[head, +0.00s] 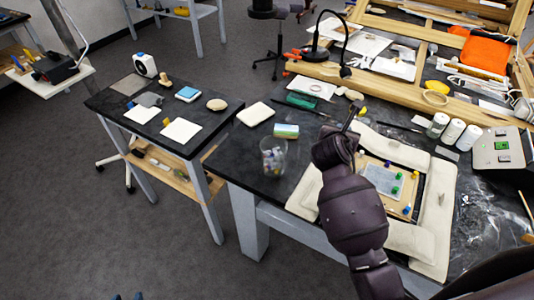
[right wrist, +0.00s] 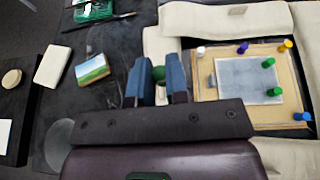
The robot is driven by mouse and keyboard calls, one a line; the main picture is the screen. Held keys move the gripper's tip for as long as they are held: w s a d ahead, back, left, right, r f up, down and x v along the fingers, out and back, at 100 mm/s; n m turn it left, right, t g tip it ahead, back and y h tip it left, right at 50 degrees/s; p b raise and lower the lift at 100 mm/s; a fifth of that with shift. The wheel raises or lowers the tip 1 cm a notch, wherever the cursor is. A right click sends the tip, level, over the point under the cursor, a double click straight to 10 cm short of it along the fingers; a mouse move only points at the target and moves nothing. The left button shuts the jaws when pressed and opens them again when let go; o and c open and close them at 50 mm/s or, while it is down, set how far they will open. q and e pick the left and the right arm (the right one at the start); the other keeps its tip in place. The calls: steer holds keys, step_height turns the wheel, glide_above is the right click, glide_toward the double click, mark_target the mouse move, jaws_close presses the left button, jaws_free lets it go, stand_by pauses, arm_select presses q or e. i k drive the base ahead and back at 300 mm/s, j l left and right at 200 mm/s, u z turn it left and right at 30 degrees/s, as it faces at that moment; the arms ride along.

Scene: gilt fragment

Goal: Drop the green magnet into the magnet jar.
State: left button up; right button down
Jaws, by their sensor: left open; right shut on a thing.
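My right gripper (right wrist: 158,66) is shut on a green magnet (right wrist: 158,73), seen between its blue fingers in the right wrist view. In the head view my dark right wrist hides most of that gripper and the magnet. The clear magnet jar (head: 273,157) stands near the table's left edge, left of my right wrist, with coloured magnets inside. A rounded grey shape at lower left in the right wrist view looks like the jar (right wrist: 58,140), partly hidden. My left gripper (head: 127,297) shows only two blue fingertips, apart and empty, at the bottom edge of the head view.
A framed board (right wrist: 206,110) with a grey sheet and several coloured magnets lies right of the right gripper. Pale padded strips (head: 434,225) surround it. A dark side table (head: 160,113) is at left.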

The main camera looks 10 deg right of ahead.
mark_target(273, 158)
steer(key=i+j+z, duration=0.1)
steer(key=j, duration=0.2)
steer(key=i+j+z, duration=0.1)
steer(key=j, duration=0.25)
steer(key=i+j, duration=0.2)
steer(key=j, duration=0.15)
steer(key=i+j+z, duration=0.15)
steer(key=j, duration=0.2)
